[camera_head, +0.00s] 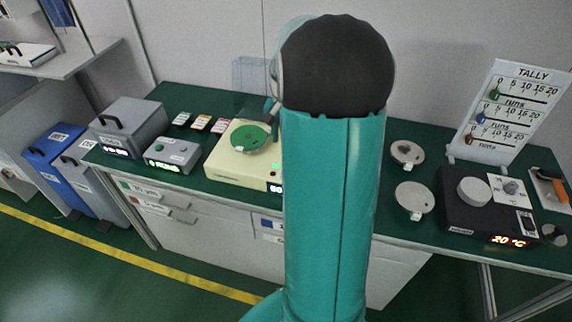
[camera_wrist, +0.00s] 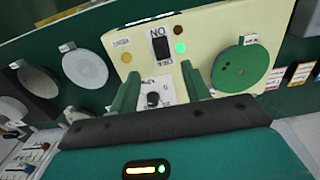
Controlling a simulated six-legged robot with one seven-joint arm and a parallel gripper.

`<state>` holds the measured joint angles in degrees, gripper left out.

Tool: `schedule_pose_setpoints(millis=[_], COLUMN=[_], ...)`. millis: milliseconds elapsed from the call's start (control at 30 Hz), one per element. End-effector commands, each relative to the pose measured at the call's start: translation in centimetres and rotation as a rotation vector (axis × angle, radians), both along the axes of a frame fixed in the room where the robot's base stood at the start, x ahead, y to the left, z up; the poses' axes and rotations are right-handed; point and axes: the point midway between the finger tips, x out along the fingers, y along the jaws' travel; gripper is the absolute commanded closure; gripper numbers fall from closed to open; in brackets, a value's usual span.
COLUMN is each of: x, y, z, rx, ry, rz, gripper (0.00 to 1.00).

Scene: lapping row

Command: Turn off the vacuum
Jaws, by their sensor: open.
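A cream machine (camera_head: 222,172) stands on the green bench, partly hidden behind my arm. In the wrist view the cream machine (camera_wrist: 205,35) appears upside down. It has a dark rocker switch (camera_wrist: 161,50) with blurred lettering, a lit green lamp (camera_wrist: 180,48), a dark lamp and a black knob (camera_wrist: 153,99) on a white dial. A green disc (camera_wrist: 240,68) sits on it at the right. My gripper (camera_wrist: 160,78) is open and empty, its two green fingers either side of the knob in the picture, the switch beyond them. I cannot tell whether they touch the machine.
Grey boxes (camera_head: 130,123) and a small grey unit (camera_head: 172,152) stand left of the machine. Round discs (camera_head: 414,198) lie right of my arm. A black hotplate (camera_head: 470,210) and a tally board (camera_head: 515,105) are further right. Coloured cards lie behind the grey unit.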

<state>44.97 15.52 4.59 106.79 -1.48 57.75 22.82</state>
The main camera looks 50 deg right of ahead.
Motion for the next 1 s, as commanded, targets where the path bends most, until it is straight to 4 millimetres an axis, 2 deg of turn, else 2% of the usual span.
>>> schedule_pose_setpoints(millis=[400, 600, 733, 1000], x=[-0.2, 0.0, 0.1, 0.1], y=[0.1, 0.1, 0.1, 0.1], z=[-8.2, -11.1, -12.0, -12.1], rx=[0.004, 0.003, 0.0, 0.0], ry=[0.003, 0.001, 0.0, -0.001], rz=[0.002, 0.0, 0.0, 0.0], gripper=[0.53, 0.53, 0.53, 0.53])
